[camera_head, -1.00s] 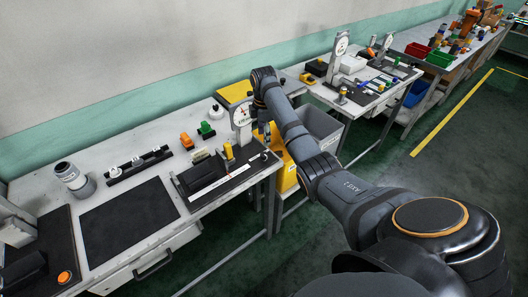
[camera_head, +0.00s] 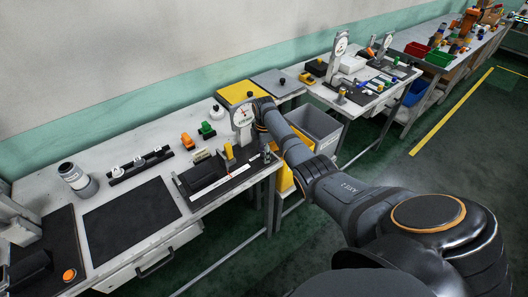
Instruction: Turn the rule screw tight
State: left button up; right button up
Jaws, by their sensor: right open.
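The white rule (camera_head: 220,182) lies along the front of a dark fixture (camera_head: 190,194) at the right end of the near bench. A yellow upright part (camera_head: 228,151) stands on the fixture. My right arm reaches in from the lower right, and my right gripper (camera_head: 266,152) points down at the right end of the fixture, beyond the end of the rule. It is open; its fingers are small and dark here. I cannot make out the rule screw apart from the gripper and fixture, nor whether they touch. My left gripper is not in view.
A white dial gauge (camera_head: 242,116) stands just behind and left of my right gripper. Orange (camera_head: 187,141) and green (camera_head: 206,130) parts sit further left. A grey bin (camera_head: 316,128) is beyond my arm. A black mat (camera_head: 130,222) lies clear on the bench.

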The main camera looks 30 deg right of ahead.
jog(key=shift+c, duration=0.2)
grip_shut()
jog(key=shift+r+m+p, duration=0.15)
jog(key=shift+m+p, duration=0.6)
jog(key=shift+m, duration=0.25)
jog(key=m+p, duration=0.1)
jog(key=m, duration=0.2)
jog(key=shift+m, duration=0.3)
jog(key=m+p, duration=0.1)
jog(key=m, duration=0.2)
jog(key=shift+m+p, duration=0.7)
jog(key=shift+m, duration=1.7)
